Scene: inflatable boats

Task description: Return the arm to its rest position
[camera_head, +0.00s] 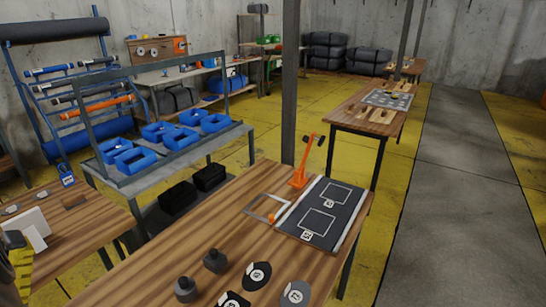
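My gripper is not clearly in view. A yellow and dark shape (20,262) is cut off at the lower left edge, and I cannot tell what it is. The nearest wooden table (175,245) carries a dark mat (345,203) with two white outlined squares. An orange tool (300,176) stands upright at the mat's far left corner. A light frame (266,207) lies beside the mat. Dark weights (215,261) and several round numbered patches (258,275) lie near the front edge.
A grey bench (230,140) with several blue bins (130,160) stands behind on the left. A grey post (290,80) rises behind the near table. Another wooden table (345,115) is farther back. A grey walkway (450,190) is clear on the right.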

